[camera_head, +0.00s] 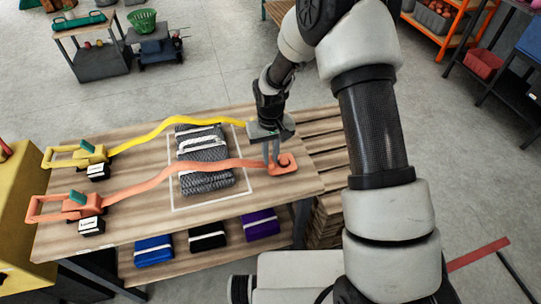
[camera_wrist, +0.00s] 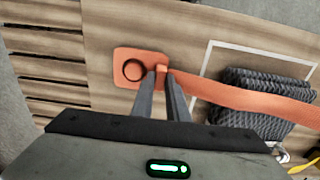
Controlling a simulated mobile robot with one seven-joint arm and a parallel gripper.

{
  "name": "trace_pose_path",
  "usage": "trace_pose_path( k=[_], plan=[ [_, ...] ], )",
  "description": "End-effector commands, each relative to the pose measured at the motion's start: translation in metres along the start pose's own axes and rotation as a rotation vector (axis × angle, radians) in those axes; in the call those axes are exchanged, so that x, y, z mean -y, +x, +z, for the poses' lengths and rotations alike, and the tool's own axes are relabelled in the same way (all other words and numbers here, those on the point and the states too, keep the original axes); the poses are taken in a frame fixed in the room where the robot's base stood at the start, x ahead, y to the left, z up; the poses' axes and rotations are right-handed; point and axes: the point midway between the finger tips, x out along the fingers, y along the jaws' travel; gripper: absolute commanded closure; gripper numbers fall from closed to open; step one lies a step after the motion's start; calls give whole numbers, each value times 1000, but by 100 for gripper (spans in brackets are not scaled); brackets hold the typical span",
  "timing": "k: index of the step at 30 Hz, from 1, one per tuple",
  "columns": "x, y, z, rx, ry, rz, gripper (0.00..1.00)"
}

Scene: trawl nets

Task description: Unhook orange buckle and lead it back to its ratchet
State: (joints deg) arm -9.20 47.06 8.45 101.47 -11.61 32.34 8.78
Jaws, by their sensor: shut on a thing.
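The orange buckle (camera_head: 287,165) is at the right end of the orange strap (camera_head: 140,182), near the table's right side. In the wrist view the buckle (camera_wrist: 125,66) is a flat orange plate with a round opening. My gripper (camera_head: 273,161) comes down from above, and its fingers (camera_wrist: 161,72) are shut on the buckle's narrow neck, where the strap joins. I cannot tell whether the buckle is still hooked on anything. The orange ratchet (camera_head: 78,205) with a green handle lies at the table's left, at the other end of the strap.
The orange strap crosses a folded grey net (camera_head: 205,178) inside a white outline (camera_head: 171,190). A yellow strap (camera_head: 160,131) runs behind it from a yellow ratchet (camera_head: 78,154). Blue, black and purple bundles (camera_head: 208,241) lie on the lower shelf.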

Motion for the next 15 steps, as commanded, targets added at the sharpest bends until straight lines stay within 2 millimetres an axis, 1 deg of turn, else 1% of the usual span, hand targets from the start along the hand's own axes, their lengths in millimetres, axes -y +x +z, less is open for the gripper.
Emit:
trace_pose_path(
  k=[15],
  plan=[
    [0,-30,0,-2,0,0,100]
  ],
)
